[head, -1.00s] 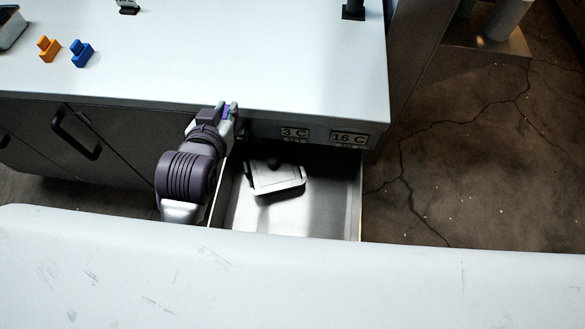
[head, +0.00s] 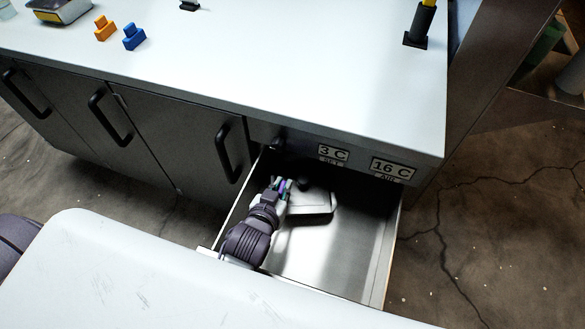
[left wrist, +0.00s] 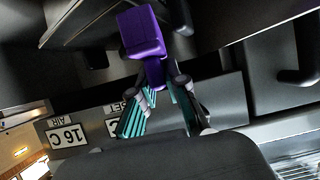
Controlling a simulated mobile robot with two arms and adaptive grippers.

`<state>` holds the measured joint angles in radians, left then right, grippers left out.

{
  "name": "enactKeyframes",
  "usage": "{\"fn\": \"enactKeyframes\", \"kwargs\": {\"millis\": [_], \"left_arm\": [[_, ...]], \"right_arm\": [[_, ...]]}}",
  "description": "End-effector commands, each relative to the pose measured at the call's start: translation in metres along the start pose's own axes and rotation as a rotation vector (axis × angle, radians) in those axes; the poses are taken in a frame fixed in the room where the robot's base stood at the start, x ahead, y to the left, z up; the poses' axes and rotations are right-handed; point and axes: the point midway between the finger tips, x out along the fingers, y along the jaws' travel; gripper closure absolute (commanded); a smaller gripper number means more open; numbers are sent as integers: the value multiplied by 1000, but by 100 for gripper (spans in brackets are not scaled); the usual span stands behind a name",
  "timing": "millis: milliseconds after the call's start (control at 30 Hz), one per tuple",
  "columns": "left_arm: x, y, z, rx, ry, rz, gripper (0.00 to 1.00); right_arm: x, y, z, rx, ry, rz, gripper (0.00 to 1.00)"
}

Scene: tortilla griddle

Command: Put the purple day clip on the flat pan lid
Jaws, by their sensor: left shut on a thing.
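The purple day clip (left wrist: 142,34) is held between the fingers of my left gripper (left wrist: 160,92) in the left wrist view. In the head view my left gripper (head: 283,184) is inside the open drawer, beside the left end of the flat pan lid. Only a sliver of purple shows there. The pale, flat pan lid (head: 314,208) with a dark knob lies in the drawer, partly hidden by the gripper. Whether the clip touches the lid cannot be told. My right gripper is not in view.
The open metal drawer (head: 345,262) has bare floor to the right of the lid. The white countertop (head: 260,60) overhangs it, with an orange clip (head: 105,30) and a blue clip (head: 133,38) at its left. Dark cabinet doors with handles (head: 110,118) stand at left.

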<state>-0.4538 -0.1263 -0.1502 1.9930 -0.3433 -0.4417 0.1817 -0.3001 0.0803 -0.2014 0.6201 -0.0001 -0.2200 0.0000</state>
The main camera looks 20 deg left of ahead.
Motion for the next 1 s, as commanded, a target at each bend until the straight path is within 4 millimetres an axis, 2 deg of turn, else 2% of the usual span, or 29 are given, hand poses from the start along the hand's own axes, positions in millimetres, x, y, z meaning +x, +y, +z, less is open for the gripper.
{"fn": "enactKeyframes", "kwargs": {"millis": [33,67,133,467,633,700,967,1000], "left_arm": [[6,0,12,0,-2,0,100],[10,0,12,-1,1,1,100],[23,0,-1,-1,7,1,100],[54,0,-16,-1,3,0,100],[79,0,-28,-1,3,0,100],[81,0,-16,-1,-4,0,100],[82,0,-14,-2,-1,0,100],[82,0,-14,-2,-2,0,80]], "right_arm": [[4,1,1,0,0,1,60],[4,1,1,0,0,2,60],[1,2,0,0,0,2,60],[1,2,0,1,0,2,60],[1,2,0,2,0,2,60],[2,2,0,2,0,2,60],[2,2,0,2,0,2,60],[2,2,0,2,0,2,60]]}}
